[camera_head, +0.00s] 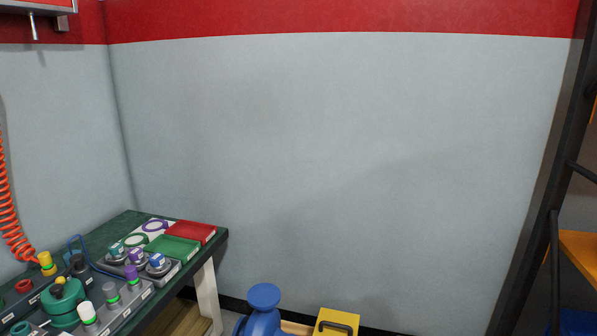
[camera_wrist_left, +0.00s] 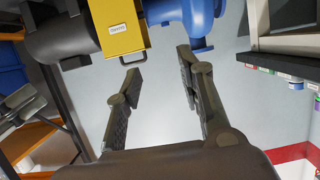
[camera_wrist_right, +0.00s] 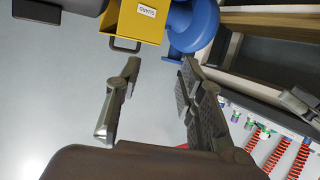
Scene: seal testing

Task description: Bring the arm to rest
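Neither gripper nor arm shows in the head view. In the left wrist view my left gripper (camera_wrist_left: 158,85) has its two fingers well apart with nothing between them. In the right wrist view my right gripper (camera_wrist_right: 155,90) also has its fingers apart and empty. Beyond both grippers are a yellow box with a dark handle (camera_wrist_left: 122,25) and a blue rounded fixture (camera_wrist_left: 200,18); neither is touched by the fingers as far as I can see.
A green-topped workbench (camera_head: 130,222) at the lower left holds a red tray (camera_head: 197,232), a green tray (camera_head: 172,250) and several fittings. The blue fixture (camera_head: 263,300) and yellow box (camera_head: 337,322) stand low at the bottom. A dark frame (camera_head: 545,180) is at right.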

